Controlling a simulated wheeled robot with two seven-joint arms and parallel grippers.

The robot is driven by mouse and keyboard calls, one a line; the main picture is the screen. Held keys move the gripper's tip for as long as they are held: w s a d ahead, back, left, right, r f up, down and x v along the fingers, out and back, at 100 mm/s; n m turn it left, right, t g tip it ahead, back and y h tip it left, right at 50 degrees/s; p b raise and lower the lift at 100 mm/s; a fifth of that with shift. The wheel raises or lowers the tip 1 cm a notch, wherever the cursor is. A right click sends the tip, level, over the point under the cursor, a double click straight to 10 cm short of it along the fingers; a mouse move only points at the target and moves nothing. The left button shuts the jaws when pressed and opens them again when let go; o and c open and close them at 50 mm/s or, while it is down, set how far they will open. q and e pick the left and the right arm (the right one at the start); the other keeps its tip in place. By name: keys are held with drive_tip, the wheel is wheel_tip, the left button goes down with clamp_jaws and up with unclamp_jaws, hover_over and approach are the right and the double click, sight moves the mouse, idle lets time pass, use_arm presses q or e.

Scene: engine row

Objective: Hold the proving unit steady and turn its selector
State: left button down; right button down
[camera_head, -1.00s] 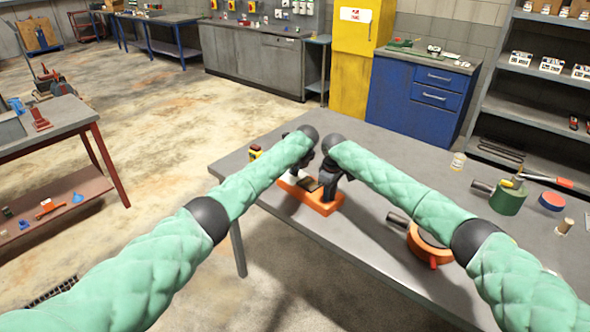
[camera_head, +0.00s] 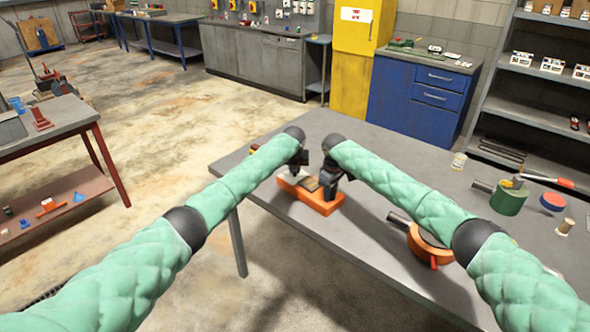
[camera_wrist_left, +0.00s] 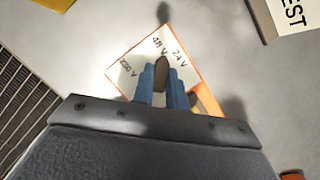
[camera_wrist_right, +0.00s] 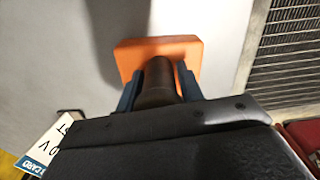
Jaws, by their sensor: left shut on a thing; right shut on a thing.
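The proving unit (camera_head: 318,203) is an orange block lying on the grey table. Its white dial face (camera_wrist_left: 130,68) reads 230 V, 48 V and 24 V in the left wrist view. The dark selector (camera_wrist_left: 161,70) stands between the blue fingers of my left gripper (camera_wrist_left: 163,85), which is shut on it; its tip is near the 48 V mark. My right gripper (camera_wrist_right: 158,85) is shut on a dark round grip (camera_wrist_right: 155,92) on the unit's orange base (camera_wrist_right: 160,45). In the head view, my left gripper (camera_head: 296,176) is at the unit's far left end and my right gripper (camera_head: 327,190) at its right.
An orange round device (camera_head: 428,243) with a red handle stands to the right on the table (camera_head: 375,270). A green cylinder (camera_head: 508,200), a red-and-blue disc (camera_head: 552,201) and a small bottle (camera_head: 458,161) are further right. Bare tabletop lies in front of the unit.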

idle(0.3)
use_arm(q)
drive_tip(key=c, duration=1.4)
unclamp_jaws()
drive_tip(key=v, duration=1.2)
